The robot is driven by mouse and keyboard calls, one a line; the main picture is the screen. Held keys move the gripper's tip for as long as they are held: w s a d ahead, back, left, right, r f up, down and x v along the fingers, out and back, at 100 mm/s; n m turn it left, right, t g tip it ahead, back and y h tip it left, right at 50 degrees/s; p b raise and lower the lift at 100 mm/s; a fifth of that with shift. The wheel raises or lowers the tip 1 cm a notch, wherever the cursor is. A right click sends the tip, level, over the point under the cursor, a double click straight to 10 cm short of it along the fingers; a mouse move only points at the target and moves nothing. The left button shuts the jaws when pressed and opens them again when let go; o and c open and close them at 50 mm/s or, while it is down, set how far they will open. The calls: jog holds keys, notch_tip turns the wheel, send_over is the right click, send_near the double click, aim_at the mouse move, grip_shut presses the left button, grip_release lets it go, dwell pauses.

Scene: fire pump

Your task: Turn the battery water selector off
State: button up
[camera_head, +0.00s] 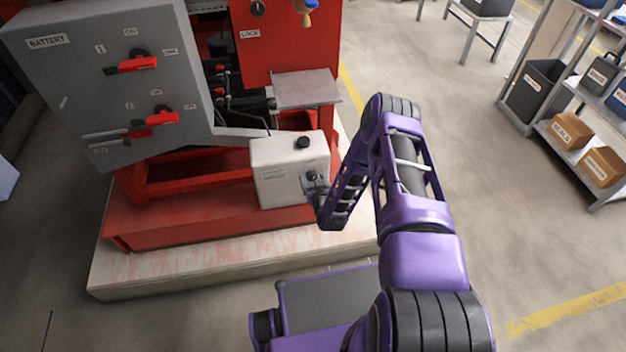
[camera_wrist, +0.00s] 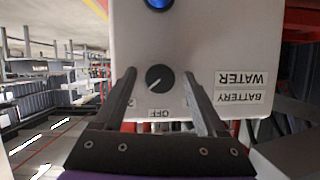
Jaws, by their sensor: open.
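The battery water selector is a round black knob (camera_wrist: 160,78) on a white box, seen upside down in the wrist view. Its light pointer mark points to the lower left. An OFF label (camera_wrist: 159,114) sits below it, and another label is mostly hidden behind the left finger. The BATTERY WATER label (camera_wrist: 242,87) is to the right. My gripper (camera_wrist: 159,74) is open, with one finger on each side of the knob and visible gaps between. In the head view my gripper (camera_head: 314,186) is at the front right of the white box (camera_head: 280,181); the knob is hidden there.
A blue round part (camera_wrist: 159,3) shows at the wrist view's top edge. A grey BATTERY panel (camera_head: 75,85) with red handles stands left of the box. A red skid (camera_head: 150,218) on a pale plinth lies below. The floor to the right is clear before shelves (camera_head: 575,110).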

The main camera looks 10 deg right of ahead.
grip_shut()
dwell(0.4)
jog(key=n+h, duration=0.2)
jog(key=n, duration=0.1)
jog(key=shift+a, duration=0.25)
jog(key=n+h, duration=0.2)
jog(key=n, duration=0.1)
jog(key=shift+f+t, duration=0.1)
jog(key=shift+t, duration=0.2)
jog(key=shift+n, duration=0.4)
grip_release()
